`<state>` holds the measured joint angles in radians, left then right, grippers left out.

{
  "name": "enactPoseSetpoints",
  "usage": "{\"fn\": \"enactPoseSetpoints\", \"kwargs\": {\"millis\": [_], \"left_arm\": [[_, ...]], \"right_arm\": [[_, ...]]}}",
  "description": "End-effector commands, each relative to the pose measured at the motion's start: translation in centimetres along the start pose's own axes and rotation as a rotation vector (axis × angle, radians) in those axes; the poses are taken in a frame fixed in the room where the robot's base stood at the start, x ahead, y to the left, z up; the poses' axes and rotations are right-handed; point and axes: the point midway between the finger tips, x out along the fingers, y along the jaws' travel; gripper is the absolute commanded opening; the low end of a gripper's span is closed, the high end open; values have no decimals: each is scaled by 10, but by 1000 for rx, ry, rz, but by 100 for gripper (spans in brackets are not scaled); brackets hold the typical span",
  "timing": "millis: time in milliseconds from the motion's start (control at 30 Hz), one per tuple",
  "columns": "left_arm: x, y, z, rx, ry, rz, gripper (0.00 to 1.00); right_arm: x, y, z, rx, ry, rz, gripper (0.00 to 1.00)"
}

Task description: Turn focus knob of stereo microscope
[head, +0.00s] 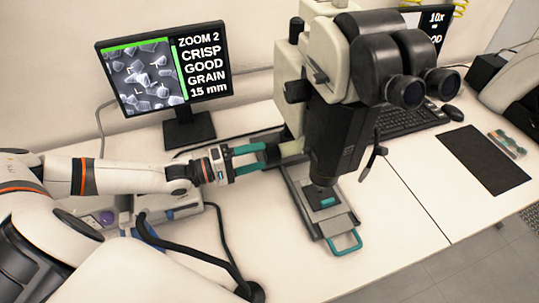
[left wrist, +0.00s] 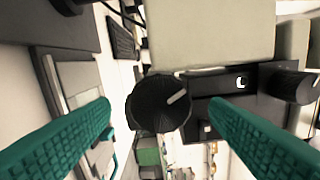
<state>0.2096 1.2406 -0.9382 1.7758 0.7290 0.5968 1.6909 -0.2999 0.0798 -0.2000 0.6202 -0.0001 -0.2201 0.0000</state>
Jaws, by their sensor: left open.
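The stereo microscope (head: 335,125), cream and black with two eyepieces, stands in the middle of the head view. Its focus knob (left wrist: 158,104) is round and black with a pale pointer line slanting up to the right, centred in the left wrist view. In the head view the dark knob (head: 273,154) sticks out at the microscope's left side. My left gripper (head: 260,158) is open, its teal fingers pointing at the knob. In the left wrist view the fingertips lie on either side of the knob, with a visible gap to each. My right gripper is not in view.
A monitor (head: 163,75) behind reads "ZOOM 2 CRISP GOOD GRAIN 15 mm". A stage with a teal handle (head: 345,243) sits at the microscope's foot.

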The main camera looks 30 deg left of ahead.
Motion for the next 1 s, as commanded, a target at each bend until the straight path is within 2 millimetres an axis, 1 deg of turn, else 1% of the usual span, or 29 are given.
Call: {"fn": "enactPoseSetpoints", "kwargs": {"millis": [33,100,200,333,500,1000], "left_arm": [[-13,4,0,-1,0,7,70],[-28,4,0,-1,1,7,70],[-44,2,0,-1,0,5,70],[-59,2,0,-1,0,3,70],[-66,0,0,-1,-1,0,70],[-66,0,0,-2,-1,0,70]], "right_arm": [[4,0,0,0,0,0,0],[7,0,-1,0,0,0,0],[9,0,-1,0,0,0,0],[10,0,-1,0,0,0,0],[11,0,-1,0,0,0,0],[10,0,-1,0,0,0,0]]}}
